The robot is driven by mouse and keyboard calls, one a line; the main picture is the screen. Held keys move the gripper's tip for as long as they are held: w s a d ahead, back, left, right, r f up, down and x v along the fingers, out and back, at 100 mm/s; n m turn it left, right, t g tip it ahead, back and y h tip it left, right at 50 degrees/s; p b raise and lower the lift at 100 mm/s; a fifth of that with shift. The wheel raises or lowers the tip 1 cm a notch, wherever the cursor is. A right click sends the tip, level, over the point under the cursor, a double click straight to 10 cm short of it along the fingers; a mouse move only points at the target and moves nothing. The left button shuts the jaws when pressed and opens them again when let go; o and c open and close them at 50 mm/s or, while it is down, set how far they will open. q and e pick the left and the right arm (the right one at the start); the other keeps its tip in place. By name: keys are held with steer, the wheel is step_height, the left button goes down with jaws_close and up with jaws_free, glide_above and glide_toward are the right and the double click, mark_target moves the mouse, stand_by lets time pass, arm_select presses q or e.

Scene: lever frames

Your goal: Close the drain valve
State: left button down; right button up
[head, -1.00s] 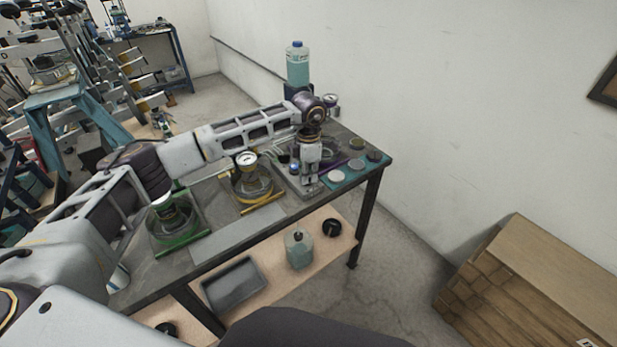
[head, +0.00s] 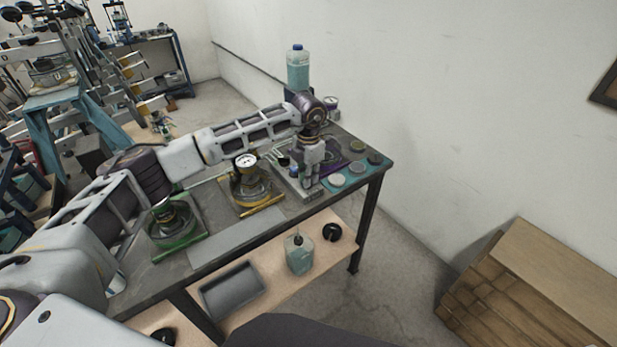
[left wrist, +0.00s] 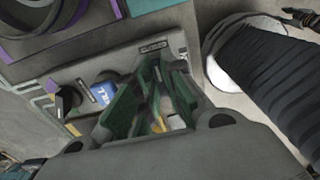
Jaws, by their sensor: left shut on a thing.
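A grey valve block (head: 296,190) sits on the bench in the head view, near its right end. My left gripper (head: 308,186) reaches down onto it from above. In the left wrist view, the fingers of this gripper (left wrist: 155,108) are shut at the block's panel (left wrist: 135,60), just below a small dark label (left wrist: 153,46) too blurred to read surely. A bit of yellow (left wrist: 176,122) shows between the fingers. The drain valve handle is mostly hidden by them. Beside them are a blue label reading FILL (left wrist: 105,93) and a dark knob (left wrist: 66,100). My right gripper is out of view.
A yellow-based gauge unit (head: 248,185) and a green-based unit (head: 173,222) stand left on the bench. A teal mat (head: 360,175) with several discs lies right. A bottle (head: 298,68) stands behind. The lower shelf holds a tray (head: 232,290) and a jar (head: 299,254).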

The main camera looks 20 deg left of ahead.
arm_select(q)
steer(key=c, duration=1.5)
jaws_free()
steer(key=shift+r, duration=6)
